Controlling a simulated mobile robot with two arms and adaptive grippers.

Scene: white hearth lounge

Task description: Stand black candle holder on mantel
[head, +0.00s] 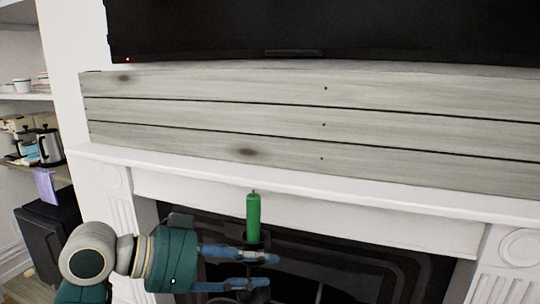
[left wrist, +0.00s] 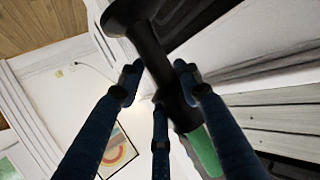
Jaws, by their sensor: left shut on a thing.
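My left gripper (head: 272,271) is shut on the black candle holder (left wrist: 152,52), which carries a green candle (head: 253,218). In the head view the candle is upright, in front of the fireplace opening and just below the white mantel ledge (head: 390,196). The fingers hide much of the holder there. In the left wrist view the holder's dark stem runs between the fingers, with its wide base at the top and the green candle (left wrist: 205,152) at the lower right. The mantel ledge is bare where it shows. My right gripper is not in view.
Grey wood planks (head: 220,115) rise behind the ledge, with a black screen (head: 330,30) above them. The dark fireplace opening (head: 390,270) lies below. Shelves with a kettle (head: 50,147) and cups (head: 22,85) stand at the far left.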

